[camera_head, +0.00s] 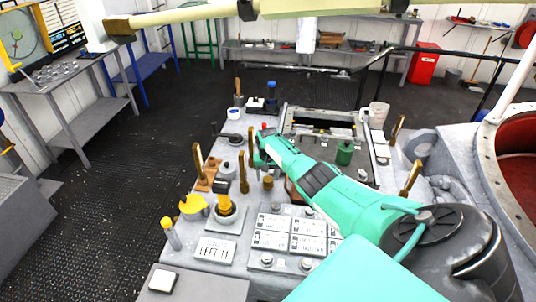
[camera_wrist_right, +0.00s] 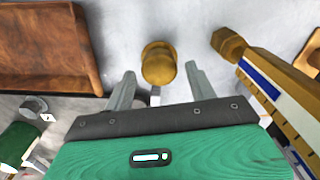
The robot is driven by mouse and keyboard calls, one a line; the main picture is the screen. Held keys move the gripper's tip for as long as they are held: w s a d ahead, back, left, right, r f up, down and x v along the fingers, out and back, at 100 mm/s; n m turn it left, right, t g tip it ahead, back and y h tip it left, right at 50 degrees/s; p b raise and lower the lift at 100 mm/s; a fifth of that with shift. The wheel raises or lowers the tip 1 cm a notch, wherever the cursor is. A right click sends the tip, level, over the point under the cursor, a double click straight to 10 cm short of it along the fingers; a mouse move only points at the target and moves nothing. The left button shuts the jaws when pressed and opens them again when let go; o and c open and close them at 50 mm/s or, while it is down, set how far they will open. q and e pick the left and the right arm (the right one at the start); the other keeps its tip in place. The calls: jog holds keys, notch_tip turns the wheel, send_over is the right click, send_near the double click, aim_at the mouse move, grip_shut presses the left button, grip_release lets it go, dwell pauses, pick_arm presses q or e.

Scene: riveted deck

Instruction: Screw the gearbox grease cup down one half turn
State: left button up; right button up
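The grease cup (camera_wrist_right: 158,62) appears to be the small round brass cap on the grey deck in the right wrist view. A small brass cap, likely the same one, shows in the head view (camera_head: 268,183). My right gripper (camera_wrist_right: 161,76) is open, with one finger on each side of the cap's near edge. A gap shows between each finger and the cap, so I see no grip on it. In the head view the green right gripper (camera_head: 260,150) reaches over the console, and its fingers are hard to make out. My left gripper is not in view.
A brass-tipped lever (camera_wrist_right: 230,45) stands close to the right finger in the wrist view. A brown wooden tray (camera_wrist_right: 50,45) lies at upper left. A green can (camera_head: 345,153), upright brass-coloured handles (camera_head: 198,162) and a label panel (camera_head: 291,235) crowd the console.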

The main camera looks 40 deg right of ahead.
aim_at(268, 179)
jog(key=shift+s+a+f, duration=0.15)
jog(key=shift+f, duration=0.05)
notch_tip(268, 179, up, 14)
dwell(0.7)
dwell(0.4)
